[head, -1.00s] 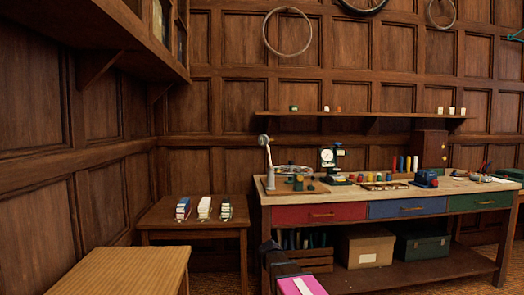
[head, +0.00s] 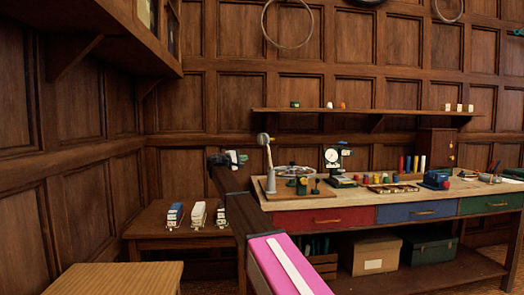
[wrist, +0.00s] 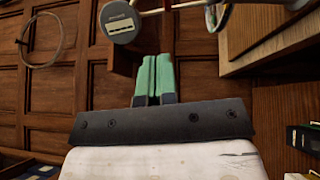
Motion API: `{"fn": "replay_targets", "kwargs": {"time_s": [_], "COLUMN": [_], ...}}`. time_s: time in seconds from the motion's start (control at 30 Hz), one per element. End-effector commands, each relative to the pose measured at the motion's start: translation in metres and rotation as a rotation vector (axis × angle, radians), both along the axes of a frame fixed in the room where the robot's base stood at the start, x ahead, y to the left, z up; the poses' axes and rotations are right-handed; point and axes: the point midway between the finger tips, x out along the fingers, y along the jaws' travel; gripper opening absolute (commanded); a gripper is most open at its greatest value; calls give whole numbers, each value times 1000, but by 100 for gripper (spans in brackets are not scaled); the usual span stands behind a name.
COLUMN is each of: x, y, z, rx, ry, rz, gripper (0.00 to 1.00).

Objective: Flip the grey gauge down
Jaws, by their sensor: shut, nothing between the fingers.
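The grey gauge (head: 263,138) is a small round disc at the top of a pale post, standing raised at the left end of the workbench. In the wrist view the grey gauge (wrist: 118,22) is a disc with a pale label, joined to a rod, just beyond the fingertips. My gripper (head: 243,157) is left of the post, a little lower than the disc. Its green fingers (wrist: 154,58) are shut and empty. I see no clear contact with the gauge.
The workbench (head: 345,216) carries a flat-lying wheel (head: 294,170), a white dial instrument (head: 333,157) and coloured small items. A low table (head: 150,228) with several small models stands left of it. A yellowish tabletop (head: 125,277) is nearer.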

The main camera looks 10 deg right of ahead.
Motion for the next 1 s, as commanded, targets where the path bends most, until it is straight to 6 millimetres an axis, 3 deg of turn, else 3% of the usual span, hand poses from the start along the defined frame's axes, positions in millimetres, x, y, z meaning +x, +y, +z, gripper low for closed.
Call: {"fn": "replay_targets", "kwargs": {"time_s": [0.13, 0.57, 1.0], "x": [6, 7, 47], "y": [8, 5, -52], "z": [19, 20, 29], "rx": [-34, -36, -36], "ry": [-16, -16, -16], "rz": [-1, -2, -3], "gripper": [0, 0, 0]}}
